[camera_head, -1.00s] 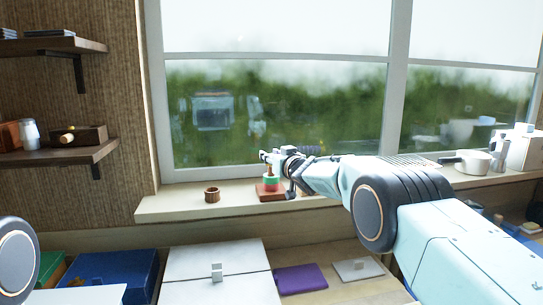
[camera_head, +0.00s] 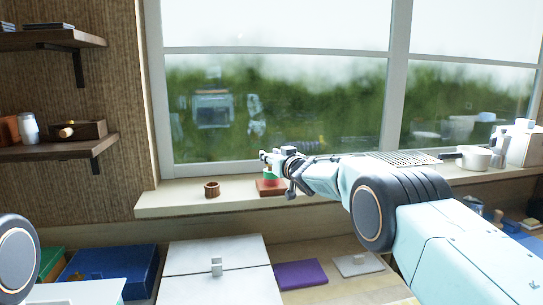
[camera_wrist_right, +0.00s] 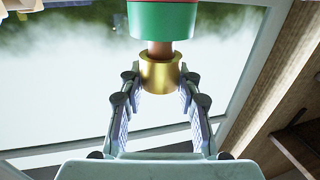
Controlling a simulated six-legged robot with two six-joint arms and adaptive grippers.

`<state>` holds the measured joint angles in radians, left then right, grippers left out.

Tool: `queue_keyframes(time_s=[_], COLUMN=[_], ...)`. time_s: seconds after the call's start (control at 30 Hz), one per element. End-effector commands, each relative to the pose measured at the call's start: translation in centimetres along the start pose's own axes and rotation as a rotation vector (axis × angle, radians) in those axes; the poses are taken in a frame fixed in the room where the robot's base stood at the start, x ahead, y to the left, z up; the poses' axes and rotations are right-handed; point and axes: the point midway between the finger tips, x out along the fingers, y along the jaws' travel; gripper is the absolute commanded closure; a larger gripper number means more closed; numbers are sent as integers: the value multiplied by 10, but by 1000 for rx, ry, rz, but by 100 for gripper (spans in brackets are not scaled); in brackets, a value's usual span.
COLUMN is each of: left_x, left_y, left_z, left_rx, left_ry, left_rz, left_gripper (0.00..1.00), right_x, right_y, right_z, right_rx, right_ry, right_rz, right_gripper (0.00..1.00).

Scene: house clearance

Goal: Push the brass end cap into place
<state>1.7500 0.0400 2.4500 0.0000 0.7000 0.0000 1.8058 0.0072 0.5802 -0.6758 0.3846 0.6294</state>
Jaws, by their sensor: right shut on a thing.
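The brass end cap (camera_wrist_right: 160,73) shows in the right wrist view, at the end of a short brown rod that comes out of a green and red cylinder (camera_wrist_right: 161,18). My right gripper (camera_wrist_right: 160,84) is shut on the cap, with one finger on each side. In the head view, the right gripper (camera_head: 270,158) is just above the green and red piece (camera_head: 268,176), which stands on a brown base (camera_head: 268,190) on the windowsill. There the cap is hidden by the gripper. How far the cap sits on the rod cannot be told. My left gripper is out of view.
A small brown ring-shaped cup (camera_head: 212,190) stands on the sill to the left. A white pot (camera_head: 474,157) stands on the sill at right. Below are a white box (camera_head: 213,275), a purple item (camera_head: 300,275) and a blue box (camera_head: 108,270). The window is close behind.

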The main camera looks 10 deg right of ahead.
Motion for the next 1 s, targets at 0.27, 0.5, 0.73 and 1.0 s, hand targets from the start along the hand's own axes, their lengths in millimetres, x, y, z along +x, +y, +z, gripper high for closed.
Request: queue_keyframes(time_s=[0.27, 0.5, 0.73, 1.0], left_x=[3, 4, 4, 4], left_y=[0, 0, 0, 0], left_z=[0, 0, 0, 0], left_rx=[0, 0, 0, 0], left_ry=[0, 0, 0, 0], left_rz=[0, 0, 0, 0], left_gripper=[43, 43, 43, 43], right_x=[0, 0, 0, 0], right_y=[0, 0, 0, 0], right_z=[5, 7, 7, 7], right_rx=[0, -1, 0, 0], right_ry=[0, 1, 0, -1], right_rz=[0, 0, 0, 0], right_gripper=[97, 60, 41, 37])
